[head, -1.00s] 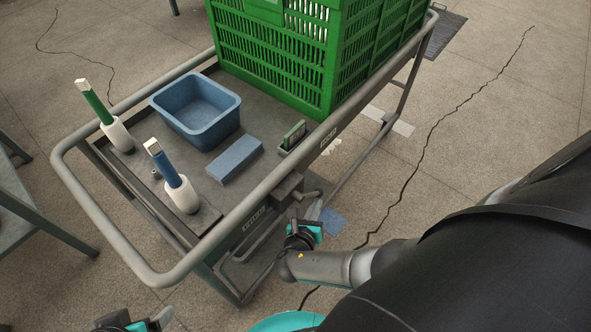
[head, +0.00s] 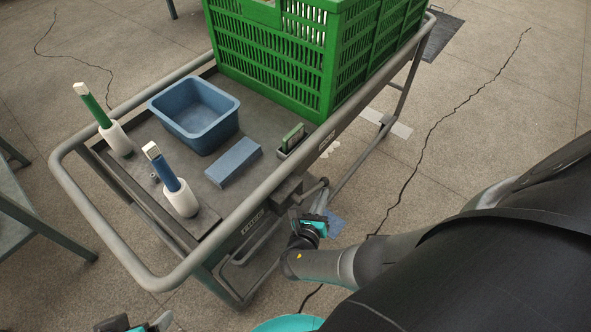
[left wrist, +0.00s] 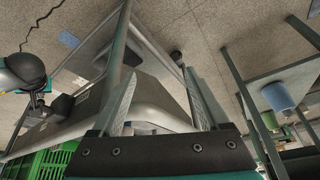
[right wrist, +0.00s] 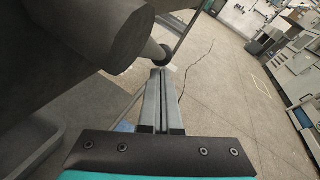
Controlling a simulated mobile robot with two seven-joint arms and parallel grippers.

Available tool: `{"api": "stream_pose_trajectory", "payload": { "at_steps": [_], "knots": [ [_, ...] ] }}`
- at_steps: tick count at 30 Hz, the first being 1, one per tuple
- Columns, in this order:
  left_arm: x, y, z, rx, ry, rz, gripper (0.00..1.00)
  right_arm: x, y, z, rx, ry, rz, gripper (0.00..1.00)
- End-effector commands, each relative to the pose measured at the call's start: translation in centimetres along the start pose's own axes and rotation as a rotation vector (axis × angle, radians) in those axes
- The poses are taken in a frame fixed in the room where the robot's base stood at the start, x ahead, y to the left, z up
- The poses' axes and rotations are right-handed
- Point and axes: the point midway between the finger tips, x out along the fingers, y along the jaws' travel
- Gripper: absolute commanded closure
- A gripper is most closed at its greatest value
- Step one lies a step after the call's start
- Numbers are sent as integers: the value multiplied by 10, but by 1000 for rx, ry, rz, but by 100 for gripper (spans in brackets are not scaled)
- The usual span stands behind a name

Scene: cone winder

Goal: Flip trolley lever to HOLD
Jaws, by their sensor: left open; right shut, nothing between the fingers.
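The trolley (head: 228,222) is a grey tubular frame with a dark deck. A dark box (head: 287,193) sits under its near side rail, with a short lever (head: 316,188) sticking out to the right. My right gripper (head: 322,198) is shut and empty, its fingertips close by the lever. In the right wrist view, the shut fingers (right wrist: 160,74) end just below a dark round knob (right wrist: 160,54) on a grey shaft; whether they touch cannot be told. My left gripper (head: 150,325) is partly cut off at the bottom; its fingers are open and empty in the left wrist view (left wrist: 158,88).
A grey bench (head: 20,215) stands at left. The floor on the right is clear, with a crack.

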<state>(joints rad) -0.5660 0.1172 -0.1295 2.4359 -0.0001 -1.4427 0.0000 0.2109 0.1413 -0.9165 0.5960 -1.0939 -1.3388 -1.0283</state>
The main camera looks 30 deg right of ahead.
Motion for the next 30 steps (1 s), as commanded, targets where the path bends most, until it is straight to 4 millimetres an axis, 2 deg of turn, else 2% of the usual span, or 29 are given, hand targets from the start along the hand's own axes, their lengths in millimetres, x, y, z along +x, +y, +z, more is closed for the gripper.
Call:
{"api": "stream_pose_trajectory", "payload": {
  "at_steps": [6,21,30],
  "knots": [
    [4,0,0,0,-3,-1,22,2,-2,6,-20,-52,-22,100],
    [15,-1,4,1,-21,-1,22,8,-11,19,-16,-49,-22,100],
    [40,2,16,4,-63,4,22,11,-18,32,-16,-49,-21,100]
  ]
}}
